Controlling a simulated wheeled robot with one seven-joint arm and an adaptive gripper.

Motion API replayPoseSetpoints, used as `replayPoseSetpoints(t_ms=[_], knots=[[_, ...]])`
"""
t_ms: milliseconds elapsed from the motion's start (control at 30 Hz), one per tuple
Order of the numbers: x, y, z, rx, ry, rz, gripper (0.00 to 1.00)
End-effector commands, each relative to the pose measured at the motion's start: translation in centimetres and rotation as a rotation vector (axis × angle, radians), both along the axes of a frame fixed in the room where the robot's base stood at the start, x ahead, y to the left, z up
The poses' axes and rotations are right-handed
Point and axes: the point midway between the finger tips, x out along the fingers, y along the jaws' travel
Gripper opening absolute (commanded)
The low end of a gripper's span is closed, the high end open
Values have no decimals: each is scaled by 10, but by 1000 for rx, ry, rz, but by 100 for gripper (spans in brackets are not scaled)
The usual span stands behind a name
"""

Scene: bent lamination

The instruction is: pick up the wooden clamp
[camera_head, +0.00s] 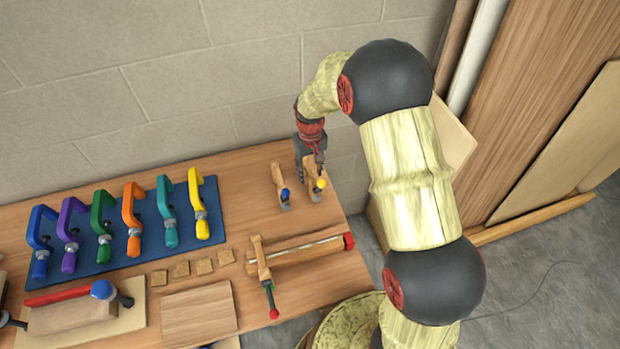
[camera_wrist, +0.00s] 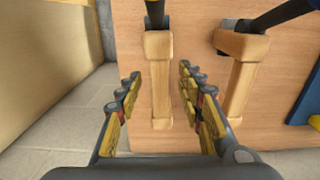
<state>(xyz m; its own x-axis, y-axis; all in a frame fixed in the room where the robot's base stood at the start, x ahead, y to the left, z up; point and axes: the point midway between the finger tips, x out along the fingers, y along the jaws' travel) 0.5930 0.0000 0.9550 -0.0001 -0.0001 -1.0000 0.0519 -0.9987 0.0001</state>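A small wooden clamp (camera_head: 313,193) with a yellow knob lies near the table's back right edge, partly hidden by my gripper (camera_head: 311,160). In the wrist view this clamp's wooden body (camera_wrist: 160,85) with a dark bar stands between my fingers. My gripper (camera_wrist: 160,76) is open, with a finger on each side and gaps between fingers and wood. A similar wooden clamp (camera_head: 281,187) with a blue knob lies just to the left. It also shows to the right in the wrist view (camera_wrist: 237,85). A larger wooden bar clamp (camera_head: 300,250) with red ends lies nearer the front.
Several coloured clamps lie on a blue mat (camera_head: 155,262) on the wooden table (camera_head: 235,180). Small wood blocks (camera_head: 204,267) and a board (camera_head: 199,311) lie in front. A block wall (camera_head: 240,85) stands behind. Boards (camera_head: 555,90) lean at the right.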

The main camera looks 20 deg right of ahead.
Motion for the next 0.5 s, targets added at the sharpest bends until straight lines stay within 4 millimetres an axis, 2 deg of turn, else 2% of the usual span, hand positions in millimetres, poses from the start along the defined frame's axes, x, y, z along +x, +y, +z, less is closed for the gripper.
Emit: replayPoseSetpoints(t_ms=[100, 500], knots=[[0, 0, 1, 0, 0, 0, 37], [0, 0, 1, 0, 0, 0, 14]])
